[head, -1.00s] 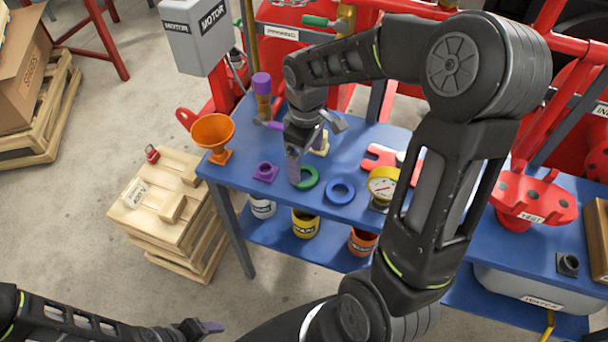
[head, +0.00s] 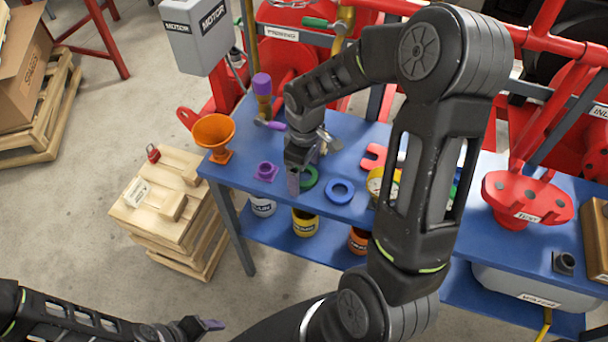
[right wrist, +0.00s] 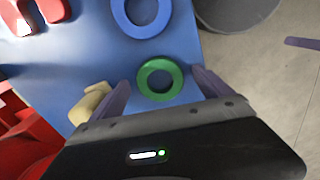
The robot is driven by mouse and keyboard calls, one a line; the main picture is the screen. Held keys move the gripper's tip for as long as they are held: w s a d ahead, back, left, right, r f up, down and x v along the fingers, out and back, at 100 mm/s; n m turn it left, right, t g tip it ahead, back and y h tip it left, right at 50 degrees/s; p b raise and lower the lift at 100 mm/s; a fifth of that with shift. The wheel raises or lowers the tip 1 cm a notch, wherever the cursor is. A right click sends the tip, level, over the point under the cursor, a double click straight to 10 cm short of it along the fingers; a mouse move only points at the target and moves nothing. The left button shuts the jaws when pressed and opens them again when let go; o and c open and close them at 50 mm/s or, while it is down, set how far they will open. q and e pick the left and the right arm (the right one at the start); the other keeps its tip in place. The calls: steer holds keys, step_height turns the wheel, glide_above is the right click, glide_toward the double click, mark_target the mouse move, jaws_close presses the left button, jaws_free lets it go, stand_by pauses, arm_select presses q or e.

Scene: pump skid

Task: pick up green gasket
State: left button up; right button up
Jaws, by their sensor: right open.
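The green gasket (head: 311,178) is a flat ring lying on the blue table, partly hidden by my right gripper in the head view. My right gripper (head: 302,180) is open just above it. In the right wrist view, the green gasket (right wrist: 143,79) lies between the two purple fingers of the right gripper (right wrist: 160,80), with space on both sides. My left gripper (head: 205,326) is low in the head view, over the floor and away from the table. Its finger opening cannot be made out.
A cream piece (right wrist: 91,103) sits close to one right finger. An orange funnel (head: 214,133) stands at the table's left corner.

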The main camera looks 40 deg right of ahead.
steer(key=shift+c, duration=0.4)
steer(key=c, duration=1.4)
